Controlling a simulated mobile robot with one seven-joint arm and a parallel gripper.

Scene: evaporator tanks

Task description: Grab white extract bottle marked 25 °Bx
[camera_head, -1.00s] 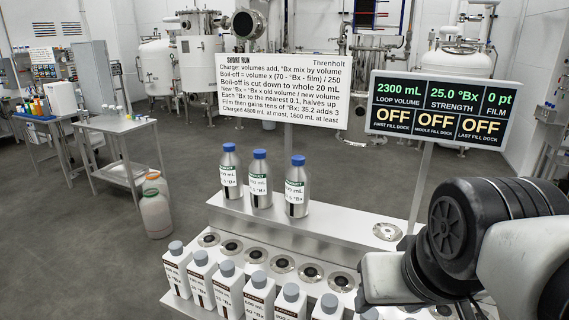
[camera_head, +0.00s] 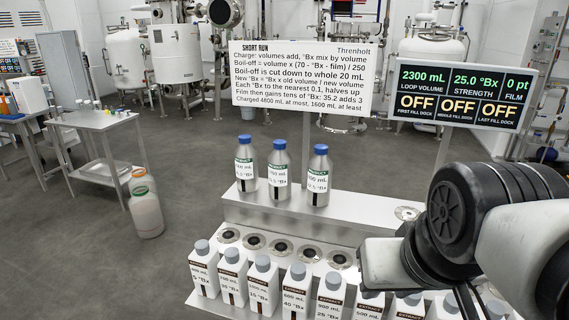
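White square extract bottles with grey caps stand in a row along the front of the metal bench. The one whose small label appears to read 25 °Bx (camera_head: 329,301) is near the middle of the row, its base cut off by the picture's bottom edge. My gripper (camera_head: 464,304) is at the lower right, over the right part of the row and apart from that bottle. Only dark parts of its fingers show below the white wrist, so its opening is unclear. My arm partly covers the bottles at the right.
Round docks (camera_head: 281,249) line the bench behind the bottles. Three blue-capped steel bottles (camera_head: 279,165) stand on the raised shelf (camera_head: 240,205). A rules sign (camera_head: 300,80) and a display (camera_head: 466,94) reading 2300 mL, 25.0 °Bx and OFF stand behind.

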